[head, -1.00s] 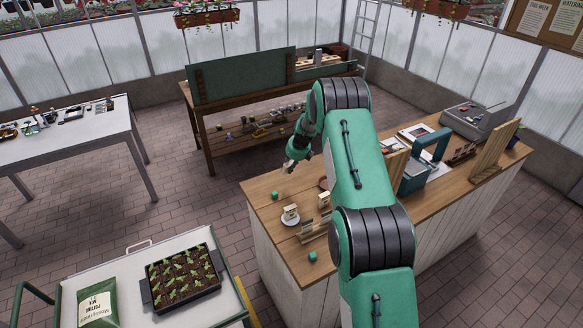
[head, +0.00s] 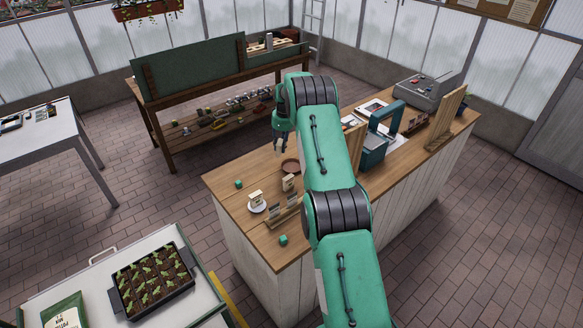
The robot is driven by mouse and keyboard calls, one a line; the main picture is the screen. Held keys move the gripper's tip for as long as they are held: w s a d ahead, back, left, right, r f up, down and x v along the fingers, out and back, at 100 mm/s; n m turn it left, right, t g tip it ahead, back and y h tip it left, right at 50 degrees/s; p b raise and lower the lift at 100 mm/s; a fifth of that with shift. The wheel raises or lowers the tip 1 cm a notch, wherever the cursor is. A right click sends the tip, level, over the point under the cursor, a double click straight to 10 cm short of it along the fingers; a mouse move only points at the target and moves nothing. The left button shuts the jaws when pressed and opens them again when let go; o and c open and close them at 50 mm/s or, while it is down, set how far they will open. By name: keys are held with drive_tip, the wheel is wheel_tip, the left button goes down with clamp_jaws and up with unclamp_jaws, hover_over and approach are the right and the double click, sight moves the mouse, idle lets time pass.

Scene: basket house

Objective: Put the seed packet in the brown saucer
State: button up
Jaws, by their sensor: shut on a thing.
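The brown saucer (head: 291,166) lies on the wooden counter, partly beside my arm in the picture. My gripper (head: 282,150) points down over the far side of the counter, just above the saucer in the picture. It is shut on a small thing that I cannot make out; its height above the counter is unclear. A small beige packet-like piece (head: 288,183) stands on the counter just in front of the brown saucer. A similar piece (head: 256,197) stands on a white saucer (head: 258,208). I cannot read either label.
A wooden rack (head: 284,214) with upright pieces stands near the white saucer. Green cubes (head: 239,184) and (head: 283,240) lie on the counter. A teal machine (head: 374,148) and a grey till (head: 428,92) stand to the right. A trolley with a seedling tray (head: 151,281) is at the lower left.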

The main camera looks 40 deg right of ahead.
drive_tip(key=n, duration=0.2)
hover_over(292, 166)
drive_tip(key=shift+r+g+h, duration=0.2)
drive_tip(key=shift+g+h, duration=0.1)
drive_tip(key=shift+g, duration=0.1)
drive_tip(key=shift+f, duration=0.1)
drive_tip(key=shift+f, duration=2.8)
drive_tip(key=shift+f, duration=0.1)
drive_tip(key=shift+f+p, duration=0.4)
drive_tip(key=shift+f, duration=1.6)
drive_tip(key=shift+f, duration=0.15)
drive_tip(key=o, duration=0.9)
drive_tip(key=shift+o, duration=0.2)
